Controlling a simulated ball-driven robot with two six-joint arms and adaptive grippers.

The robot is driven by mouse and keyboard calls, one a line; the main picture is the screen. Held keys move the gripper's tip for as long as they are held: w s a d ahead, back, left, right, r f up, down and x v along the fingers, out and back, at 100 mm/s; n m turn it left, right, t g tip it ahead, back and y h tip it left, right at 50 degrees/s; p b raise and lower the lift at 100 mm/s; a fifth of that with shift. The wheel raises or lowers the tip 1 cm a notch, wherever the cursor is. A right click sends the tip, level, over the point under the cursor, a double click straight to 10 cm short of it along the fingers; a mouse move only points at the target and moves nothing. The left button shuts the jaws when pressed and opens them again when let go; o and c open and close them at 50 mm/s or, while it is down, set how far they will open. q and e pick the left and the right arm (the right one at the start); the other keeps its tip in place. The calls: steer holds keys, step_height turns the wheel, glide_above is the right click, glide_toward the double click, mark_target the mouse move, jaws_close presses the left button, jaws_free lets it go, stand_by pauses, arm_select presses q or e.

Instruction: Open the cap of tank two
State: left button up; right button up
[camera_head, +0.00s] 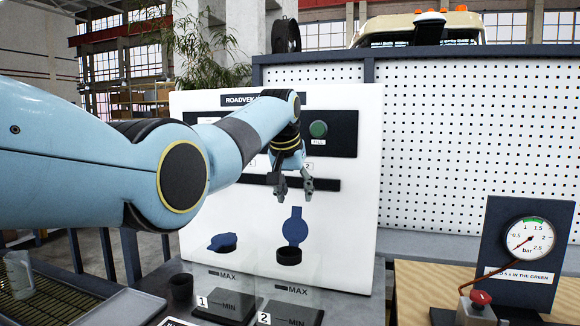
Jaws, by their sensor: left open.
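Tank two (291,304) is a clear tank marked "2", with MAX and MIN lines. Its blue cap (295,226) stands upright behind the round black filler neck (289,256), and the neck's mouth shows uncovered. Tank one (226,304), marked "1", is to its left; its blue cap (222,241) lies flat over its neck. My left gripper (293,192) is open and empty, pointing down just above the raised cap of tank two, apparently not touching it. My right gripper is not in view.
A white panel (355,225) with a green button (318,129) stands behind the tanks. A pressure gauge (528,238) and a red knob (481,298) are at the right. Wooden bench top (420,285) lies right.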

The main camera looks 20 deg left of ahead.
arm_select(q)
steer(key=v, duration=0.8)
